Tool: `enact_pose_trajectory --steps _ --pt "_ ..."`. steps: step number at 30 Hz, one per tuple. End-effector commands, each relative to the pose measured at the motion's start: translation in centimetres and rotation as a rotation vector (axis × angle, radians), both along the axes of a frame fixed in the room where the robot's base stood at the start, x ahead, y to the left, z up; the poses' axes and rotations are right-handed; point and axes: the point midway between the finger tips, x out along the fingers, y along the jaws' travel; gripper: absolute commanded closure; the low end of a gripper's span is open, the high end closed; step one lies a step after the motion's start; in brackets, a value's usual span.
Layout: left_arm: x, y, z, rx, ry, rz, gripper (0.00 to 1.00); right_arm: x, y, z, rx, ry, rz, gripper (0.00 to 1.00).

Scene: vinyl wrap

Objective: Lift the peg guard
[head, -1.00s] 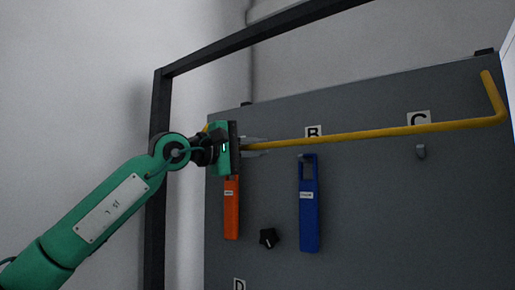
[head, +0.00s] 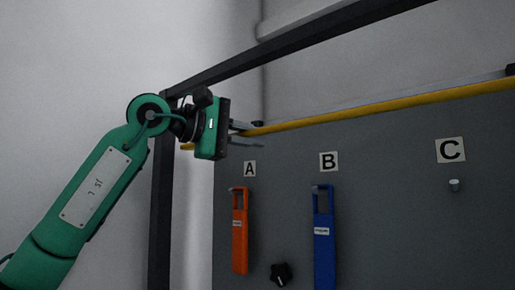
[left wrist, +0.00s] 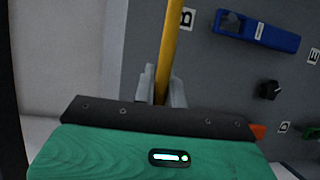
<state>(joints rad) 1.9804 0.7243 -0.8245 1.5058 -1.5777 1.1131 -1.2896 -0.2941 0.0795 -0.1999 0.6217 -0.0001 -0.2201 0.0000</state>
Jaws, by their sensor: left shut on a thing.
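The peg guard is a long yellow bar (head: 390,103) that runs across the upper part of the grey board (head: 390,200), above the labels A, B and C. My left gripper (head: 248,134) is shut on the bar near its left end. The left wrist view shows the bar (left wrist: 170,50) between the two grey fingers (left wrist: 162,88). The bar's right end is out of the head view. My right gripper is not in view.
An orange tag (head: 240,240) hangs under A and a blue tag (head: 324,240) under B. The peg under C (head: 454,185) is bare. A black knob (head: 281,273) sits low between the tags. A black frame (head: 162,215) stands at the left.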

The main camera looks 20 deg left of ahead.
Motion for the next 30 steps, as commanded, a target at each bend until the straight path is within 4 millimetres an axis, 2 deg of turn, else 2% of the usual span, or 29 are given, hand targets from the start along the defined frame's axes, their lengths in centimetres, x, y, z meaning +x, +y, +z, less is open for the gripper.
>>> enact_pose_trajectory --steps 3,9,30 --pt "-0.5 0.1 0.9 -0.003 -0.003 0.001 1.00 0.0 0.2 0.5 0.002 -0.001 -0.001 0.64" --pt "-0.7 0.1 1.5 -0.003 -0.003 0.001 1.00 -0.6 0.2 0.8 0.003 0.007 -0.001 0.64" --pt "-0.7 0.1 1.8 -0.003 -0.003 0.002 1.00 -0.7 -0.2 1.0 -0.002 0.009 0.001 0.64"
